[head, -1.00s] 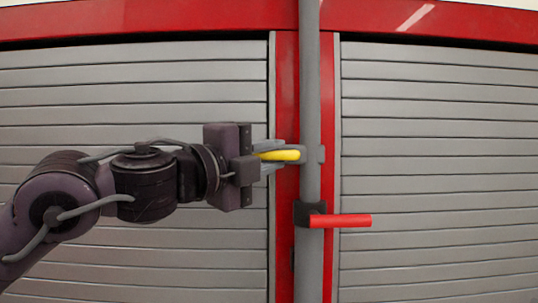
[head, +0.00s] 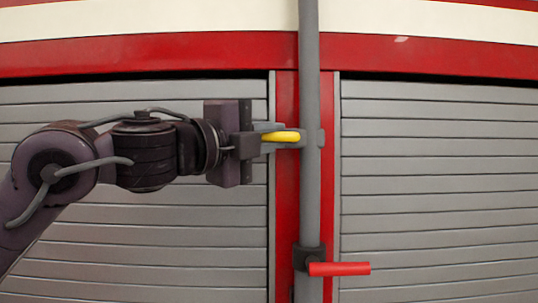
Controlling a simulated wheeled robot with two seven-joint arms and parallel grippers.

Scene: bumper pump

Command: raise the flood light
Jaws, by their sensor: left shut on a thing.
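A grey vertical pole (head: 310,200) runs from the top of the view to the bottom. A yellow handle (head: 282,136) is on a grey bracket that reaches left from the pole. My left gripper (head: 270,137) is shut on the yellow handle, left of the pole; its fingers partly hide the bracket. Lower on the pole is a dark clamp (head: 309,259) with a red lever (head: 340,269) pointing right. The flood light itself is out of view. My right gripper is not in view.
Behind the pole is a red vehicle body with a red upright (head: 287,210). Grey slatted shutters stand on the left (head: 150,235) and right (head: 435,180). A cream band (head: 430,20) crosses the top. The space right of the pole is free.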

